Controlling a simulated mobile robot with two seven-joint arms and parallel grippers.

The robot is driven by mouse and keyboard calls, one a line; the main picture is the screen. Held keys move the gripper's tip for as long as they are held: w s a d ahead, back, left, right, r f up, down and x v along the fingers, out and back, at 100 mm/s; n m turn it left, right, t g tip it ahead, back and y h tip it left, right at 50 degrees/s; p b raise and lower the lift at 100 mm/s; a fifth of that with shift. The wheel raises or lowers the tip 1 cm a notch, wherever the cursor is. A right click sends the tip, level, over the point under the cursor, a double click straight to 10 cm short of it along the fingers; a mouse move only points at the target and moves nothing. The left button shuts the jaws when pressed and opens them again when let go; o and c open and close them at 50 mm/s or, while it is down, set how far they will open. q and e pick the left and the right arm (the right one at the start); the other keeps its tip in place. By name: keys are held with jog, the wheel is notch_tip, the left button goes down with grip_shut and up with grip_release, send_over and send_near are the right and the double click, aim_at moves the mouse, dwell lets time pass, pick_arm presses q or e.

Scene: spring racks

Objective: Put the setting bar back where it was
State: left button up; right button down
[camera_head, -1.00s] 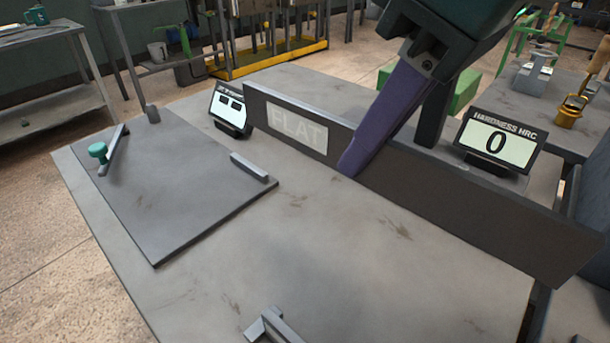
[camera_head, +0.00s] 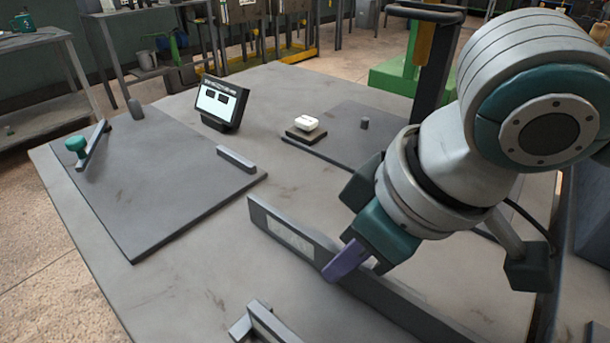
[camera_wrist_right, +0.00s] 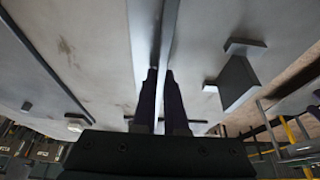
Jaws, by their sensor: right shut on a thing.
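The setting bar, a long dark grey flat bar (camera_head: 395,303) with a pale label near its left end, stands on edge low over the front right of the bench. I cannot tell whether its lower edge touches the bench. My right gripper (camera_head: 345,262) is shut on the bar near the label, with a purple finger against its near face. In the right wrist view the bar (camera_wrist_right: 152,30) runs away from between the dark fingertips of the right gripper (camera_wrist_right: 160,74). My left gripper is not in view.
A grey bracket (camera_head: 265,324) stands at the bench's front edge, left of the bar. A plate (camera_head: 165,185) with a green knob (camera_head: 76,145) lies at left. Bare bench lies between.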

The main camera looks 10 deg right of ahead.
jog(key=shift+w, duration=0.1)
jog(key=c, duration=1.4)
grip_release()
jog(key=shift+f, duration=0.15)
jog(key=o, duration=0.4)
jog(key=shift+o, duration=0.2)
jog(key=p+v, duration=0.3)
jog(key=v, duration=0.9)
